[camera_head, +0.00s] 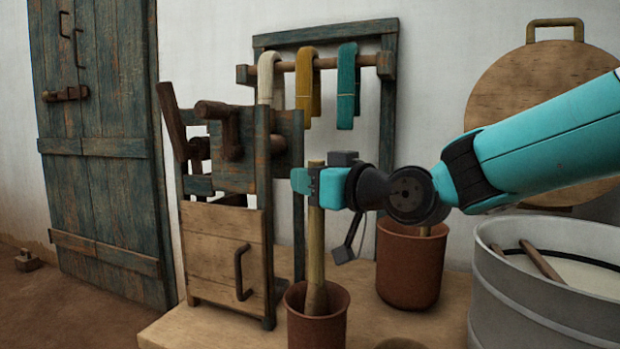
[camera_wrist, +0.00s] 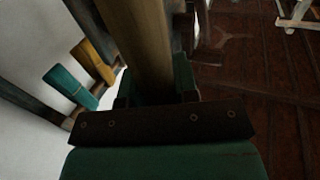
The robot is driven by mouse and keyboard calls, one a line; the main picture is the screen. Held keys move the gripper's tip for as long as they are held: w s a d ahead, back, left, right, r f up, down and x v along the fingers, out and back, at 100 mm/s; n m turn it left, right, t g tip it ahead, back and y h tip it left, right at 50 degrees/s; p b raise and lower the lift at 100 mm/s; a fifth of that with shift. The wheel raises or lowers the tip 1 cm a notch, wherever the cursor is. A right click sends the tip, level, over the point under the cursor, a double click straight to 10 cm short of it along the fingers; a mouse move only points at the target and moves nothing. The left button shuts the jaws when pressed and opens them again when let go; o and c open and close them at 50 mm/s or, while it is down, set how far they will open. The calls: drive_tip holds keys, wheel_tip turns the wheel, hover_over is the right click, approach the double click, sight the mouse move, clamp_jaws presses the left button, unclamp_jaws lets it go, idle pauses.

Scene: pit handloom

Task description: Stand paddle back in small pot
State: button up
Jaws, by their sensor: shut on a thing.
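The wooden paddle (camera_head: 316,245) stands close to upright. Its lower end is inside the small reddish-brown pot (camera_head: 318,328) at the front of the pale platform, and the pot's wall hides its tip. My gripper (camera_head: 314,184) is shut on the paddle's upper shaft, near the top. In the wrist view the paddle's shaft (camera_wrist: 142,50) runs up between the dark jaws. I cannot tell whether the paddle touches the pot's bottom.
A larger reddish-brown pot (camera_head: 410,268) stands behind, below my wrist. A big grey tub (camera_head: 545,290) holding a stick is at the right. A wooden frame with a panel (camera_head: 222,250) stands left of the paddle. Yarn hanks (camera_head: 347,85) hang behind.

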drive_tip(key=shift+f, duration=0.15)
drive_tip(key=o, duration=1.1)
drive_tip(key=v, duration=1.7)
drive_tip(key=s+a+f+g+h+p, duration=0.2)
drive_tip(key=s+f+g+h+p, duration=0.1)
drive_tip(key=s+f+g, duration=0.4)
drive_tip(key=s+d+f+m+g+h+p, duration=0.1)
drive_tip(key=s+d+f+g+h, duration=0.2)
drive_tip(key=s, duration=0.3)
drive_tip(key=s+d+f+m+g+h+p, duration=0.2)
drive_tip(key=s+h, duration=0.1)
drive_tip(key=s, duration=0.2)
drive_tip(key=r+p, duration=3.7)
drive_tip(key=shift+d+r, duration=0.1)
drive_tip(key=shift+d, duration=0.1)
